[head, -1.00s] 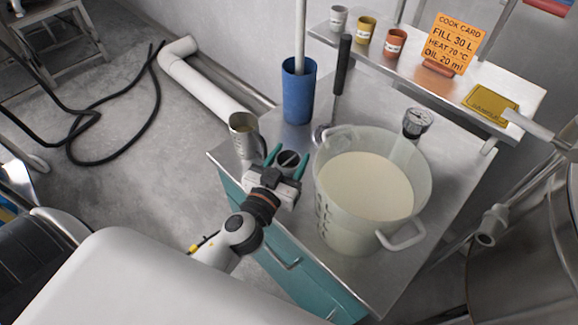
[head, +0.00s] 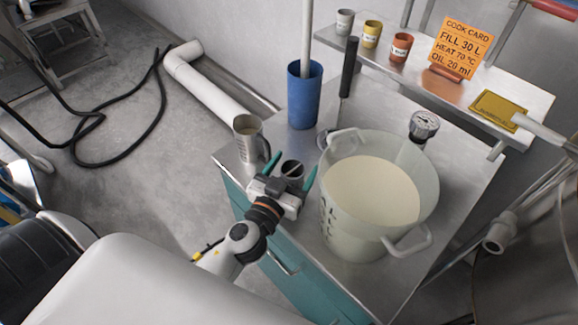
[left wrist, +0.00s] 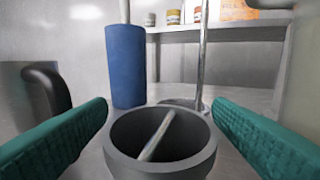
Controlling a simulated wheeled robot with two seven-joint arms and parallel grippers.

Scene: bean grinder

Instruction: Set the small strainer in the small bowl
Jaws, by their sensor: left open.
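My left gripper (head: 291,170) is open at the near left part of the metal counter. Its teal fingers stand on either side of a small dark grey round cup (head: 292,171), with gaps visible in the left wrist view. There the cup (left wrist: 125,130) looks upright and open-topped, with a thin metal bar (left wrist: 157,135) slanting across its mouth. I cannot tell whether this cup is the small bowl or the strainer. A black-handled tool (head: 348,66) stands behind, its metal round end (head: 323,137) partly hidden by the big pot. My right gripper is not in view.
A large translucent pot (head: 350,235) of pale liquid stands close right of my gripper. A metal jug (head: 247,140) stands close left, and a tall blue container (head: 303,97) behind. A shelf (head: 450,85) with small cups and a card runs along the back.

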